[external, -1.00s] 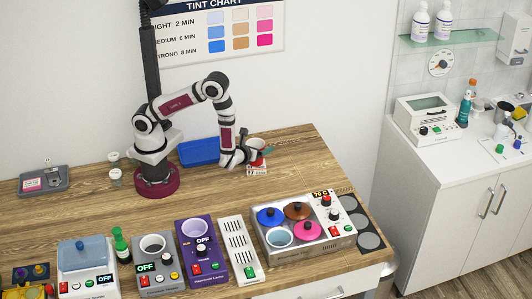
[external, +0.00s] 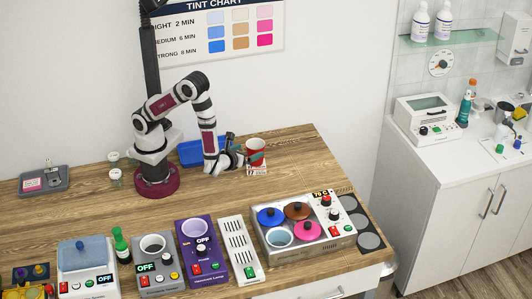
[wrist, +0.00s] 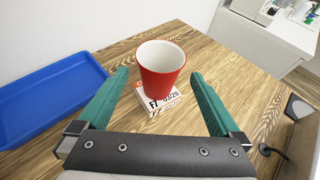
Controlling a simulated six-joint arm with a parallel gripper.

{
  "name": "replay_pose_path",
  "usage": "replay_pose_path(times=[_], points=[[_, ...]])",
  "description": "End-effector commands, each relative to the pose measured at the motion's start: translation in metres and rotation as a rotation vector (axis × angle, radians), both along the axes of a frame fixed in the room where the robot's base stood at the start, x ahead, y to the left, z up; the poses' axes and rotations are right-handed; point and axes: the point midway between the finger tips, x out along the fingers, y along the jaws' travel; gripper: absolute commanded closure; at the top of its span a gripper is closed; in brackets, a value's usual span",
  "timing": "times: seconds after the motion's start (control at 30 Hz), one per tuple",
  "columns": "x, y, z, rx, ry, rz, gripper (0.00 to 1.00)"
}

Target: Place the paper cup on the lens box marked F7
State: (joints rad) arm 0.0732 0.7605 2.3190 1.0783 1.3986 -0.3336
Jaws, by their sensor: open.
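The red paper cup (external: 256,146), white inside, stands upright on the white lens box (external: 257,171). In the wrist view the cup (wrist: 161,82) is empty, and the box (wrist: 172,106) under it shows the mark F7. The cup covers part of the box's top. My gripper (external: 235,153) is just left of the cup in the external view. In the wrist view its two green fingers (wrist: 160,74) are spread wide, one on each side of the cup, with gaps between them and the cup. The gripper is open and holds nothing.
A blue tray (wrist: 45,97) lies left of the box, partly behind my arm in the external view. A four-pot warmer (external: 300,230) and a white slotted strip (external: 240,249) stand toward the table's front. The wood between them and the box is clear.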

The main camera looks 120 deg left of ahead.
Motion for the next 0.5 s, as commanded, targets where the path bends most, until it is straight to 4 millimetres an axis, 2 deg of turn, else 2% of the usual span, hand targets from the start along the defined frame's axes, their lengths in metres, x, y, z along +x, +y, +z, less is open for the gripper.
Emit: replay_pose_path(times=[0.13, 0.37, 0.47, 0.5], points=[[0.001, -0.019, 0.008, 0.0, -0.002, -0.001, 0.0], [-0.002, -0.024, 0.014, -0.004, -0.011, 0.015, 0.0], [-0.019, -0.024, 0.042, -0.046, -0.095, 0.139, 0.0], [-0.033, -0.026, 0.058, -0.083, -0.151, 0.226, 0.0]])
